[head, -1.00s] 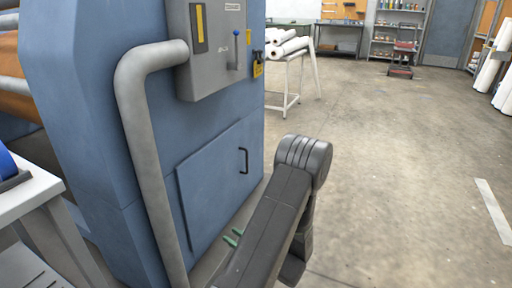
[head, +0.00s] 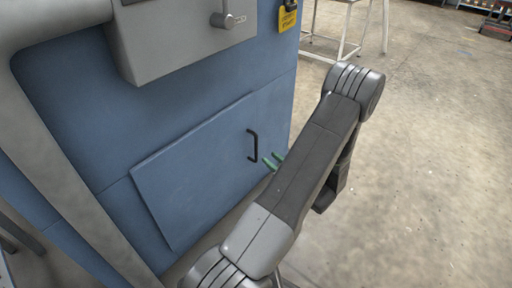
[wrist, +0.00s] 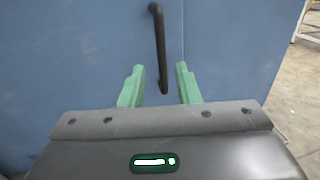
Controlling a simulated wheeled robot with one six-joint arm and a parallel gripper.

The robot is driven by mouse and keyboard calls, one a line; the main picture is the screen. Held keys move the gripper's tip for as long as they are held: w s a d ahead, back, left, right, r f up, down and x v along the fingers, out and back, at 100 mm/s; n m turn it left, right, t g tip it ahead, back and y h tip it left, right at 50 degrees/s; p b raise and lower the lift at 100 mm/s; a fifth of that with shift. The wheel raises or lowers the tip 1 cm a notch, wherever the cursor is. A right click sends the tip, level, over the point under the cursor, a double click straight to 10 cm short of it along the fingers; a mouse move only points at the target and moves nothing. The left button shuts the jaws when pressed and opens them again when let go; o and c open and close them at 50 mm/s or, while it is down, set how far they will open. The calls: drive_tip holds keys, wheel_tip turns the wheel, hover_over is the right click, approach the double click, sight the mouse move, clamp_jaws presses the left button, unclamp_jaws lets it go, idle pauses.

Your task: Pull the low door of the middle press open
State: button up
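The low door (head: 205,165) is a flat blue panel on the side of the blue press (head: 70,90); it sits flush and looks closed. A black bar handle (head: 253,146) stands upright near its right edge. In the wrist view the handle (wrist: 159,45) runs down from the top, its lower end between the green fingertips. My gripper (head: 273,161) is at the handle's lower right in the head view. In the wrist view my gripper (wrist: 158,85) is open, with visible gaps between both fingers and the handle.
A grey box with a knob (head: 185,32) juts out above the door. A thick grey pipe (head: 55,140) runs down at the left. A yellow tag (head: 287,18) hangs at the press's corner. Open concrete floor (head: 430,170) lies to the right.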

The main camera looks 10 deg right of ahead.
drive_tip(key=b, duration=0.1)
hover_over(256, 159)
drive_tip(key=shift+w, duration=0.4)
drive_tip(key=shift+c, duration=0.4)
clamp_jaws()
